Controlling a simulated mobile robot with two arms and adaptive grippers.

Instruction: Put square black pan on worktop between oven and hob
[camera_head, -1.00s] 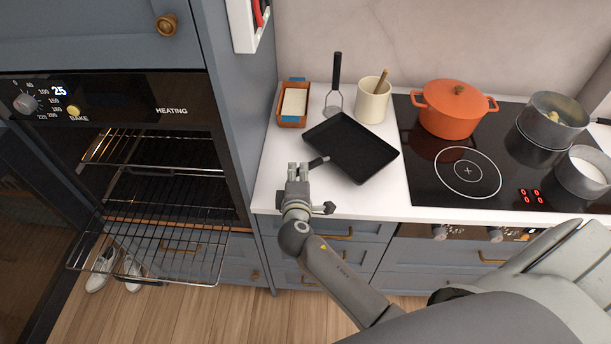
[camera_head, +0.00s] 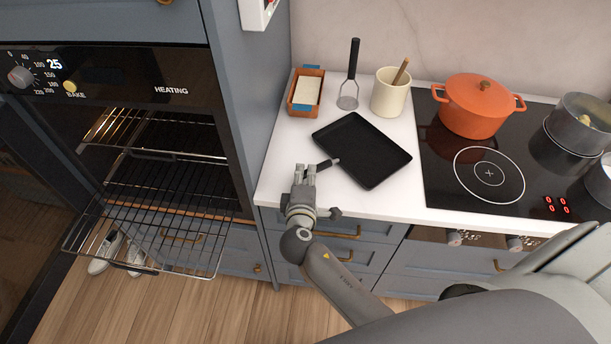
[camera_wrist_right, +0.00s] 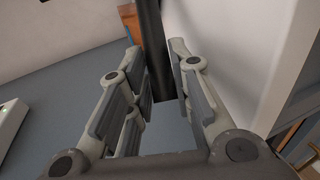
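The square black pan (camera_head: 362,150) lies on the white worktop (camera_head: 272,187) between the oven (camera_head: 150,180) and the hob (camera_head: 488,172). Its right corner is close to the hob's left edge. Its short handle (camera_head: 323,165) points left, towards the front. My right gripper (camera_head: 306,168) is at the worktop's front edge, its fingertips by the handle's end. In the right wrist view the fingers (camera_wrist_right: 160,85) stand apart. A dark bar (camera_wrist_right: 153,40), perhaps the handle, shows between and beyond the fingertips; contact cannot be told. My left gripper is out of view.
Behind the pan stand an orange dish (camera_head: 306,108), a masher (camera_head: 352,75) and a cream crock (camera_head: 391,92). An orange pot (camera_head: 478,108) and a grey pot (camera_head: 582,122) are on the hob. The oven is open, with a wire rack (camera_head: 150,235) pulled out. The worktop's front left is clear.

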